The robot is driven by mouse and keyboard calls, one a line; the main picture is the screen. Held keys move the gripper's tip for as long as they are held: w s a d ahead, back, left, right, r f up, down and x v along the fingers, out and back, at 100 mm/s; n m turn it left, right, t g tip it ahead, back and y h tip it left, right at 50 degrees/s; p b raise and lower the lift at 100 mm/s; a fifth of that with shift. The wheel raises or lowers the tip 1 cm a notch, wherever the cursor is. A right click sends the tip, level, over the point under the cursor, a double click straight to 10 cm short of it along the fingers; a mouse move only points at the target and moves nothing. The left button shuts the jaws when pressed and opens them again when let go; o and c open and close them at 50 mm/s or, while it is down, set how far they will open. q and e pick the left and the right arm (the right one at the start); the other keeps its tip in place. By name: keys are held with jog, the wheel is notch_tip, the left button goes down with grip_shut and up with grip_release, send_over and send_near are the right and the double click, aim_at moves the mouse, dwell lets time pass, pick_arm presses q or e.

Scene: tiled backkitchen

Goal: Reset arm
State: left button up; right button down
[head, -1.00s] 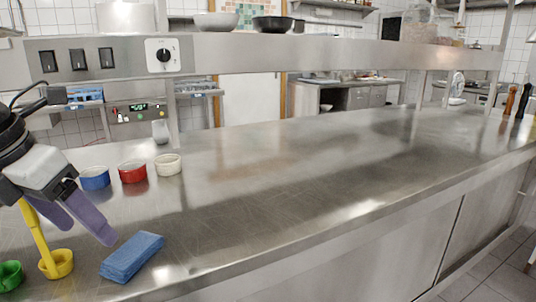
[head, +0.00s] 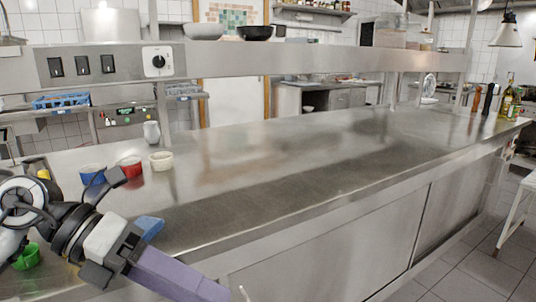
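My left gripper (head: 180,276) reaches in from the left, over the counter's front edge, with its purple fingers pointing down to the right. The fingers overlap in this view, so their opening cannot be told, and no object shows at them. My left arm hides part of the counter's left end. My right gripper is not in view.
A steel counter (head: 300,165) runs to the right, its middle clear. Blue (head: 92,174), red (head: 129,167) and white (head: 161,161) bowls stand behind my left arm. A green bowl (head: 27,257) and a partly hidden blue cloth (head: 150,227) are close to it.

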pick_arm(q)
jog(key=d+r+n+t+h, duration=0.2)
jog(key=d+r+n+h, duration=0.2)
jog(key=d+n+h, duration=0.45)
jog(key=w+a+f+n+t+y+p, duration=0.1)
jog(key=w+a+f+n+t+y, duration=0.35)
jog(key=f+n+t, duration=0.5)
jog(key=w+a+f+n+t+y+p, duration=0.1)
jog(key=w+a+f+n+t+y, duration=0.35)
jog(key=n, duration=0.75)
jog(key=s+a+f+n+g+y, duration=0.1)
jog(key=s+f+n+g+y, duration=0.1)
jog(key=s+f, duration=0.4)
jog(key=s+a+f+n+g+y, duration=0.2)
jog(key=s+f, duration=0.5)
jog(key=f, duration=0.5)
jog(key=s+a+f+n+g+y, duration=0.1)
jog(key=s+f+n+g+y, duration=0.2)
jog(key=f, duration=0.7)
jog(key=s+n, duration=0.2)
jog(key=s, duration=0.1)
jog(key=shift+s+a+y, duration=0.2)
jog(key=shift+a+y, duration=0.15)
jog(key=shift+f, duration=0.1)
